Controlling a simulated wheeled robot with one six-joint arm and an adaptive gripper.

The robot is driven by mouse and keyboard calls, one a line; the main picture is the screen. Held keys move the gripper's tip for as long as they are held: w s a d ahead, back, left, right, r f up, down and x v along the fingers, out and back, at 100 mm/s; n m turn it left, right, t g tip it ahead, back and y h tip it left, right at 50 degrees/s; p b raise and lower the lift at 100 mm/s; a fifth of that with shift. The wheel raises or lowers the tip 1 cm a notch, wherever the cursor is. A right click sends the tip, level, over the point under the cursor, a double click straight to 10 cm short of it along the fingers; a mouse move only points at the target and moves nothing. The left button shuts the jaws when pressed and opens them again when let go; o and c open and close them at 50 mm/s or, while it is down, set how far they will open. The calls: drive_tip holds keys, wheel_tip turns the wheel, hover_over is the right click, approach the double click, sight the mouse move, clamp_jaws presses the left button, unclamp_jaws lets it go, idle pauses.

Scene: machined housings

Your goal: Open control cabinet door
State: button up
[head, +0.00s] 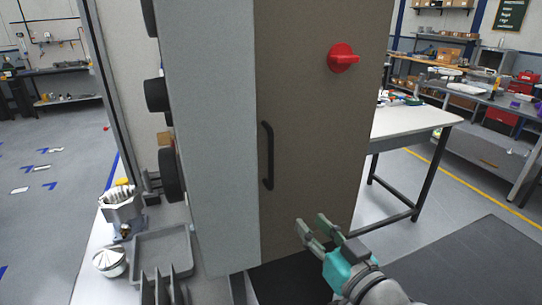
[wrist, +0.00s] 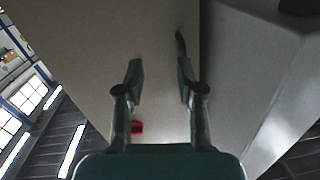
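The control cabinet is tall, with a light grey side (head: 212,130) and a brown-grey door (head: 310,150) that looks shut. A black vertical bar handle (head: 269,155) is on the door's left part. A red rotary knob (head: 343,58) sits at the upper right; it also shows in the wrist view (wrist: 137,127). My gripper (head: 311,222) is open and empty, below and right of the handle, apart from it. In the wrist view the two fingers (wrist: 160,66) stand apart before the door, and the dark handle (wrist: 180,43) shows just beyond the right fingertip.
Left of the cabinet, a bench holds a grey tray (head: 163,255) and metal parts (head: 121,205). A white-topped table (head: 412,122) stands behind the cabinet's right side. Dark floor matting (head: 470,262) lies open at the lower right.

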sight(272, 154)
wheel_tip(272, 154, up, 11)
drive_tip(key=a+n+y, duration=0.2)
drive_tip(key=n, duration=0.1)
drive_tip(key=shift+g, duration=0.3)
drive_tip(key=x, duration=1.1)
drive_tip(key=shift+w+a+f, duration=0.1)
drive_tip(key=shift+w+a, duration=0.1)
clamp_jaws()
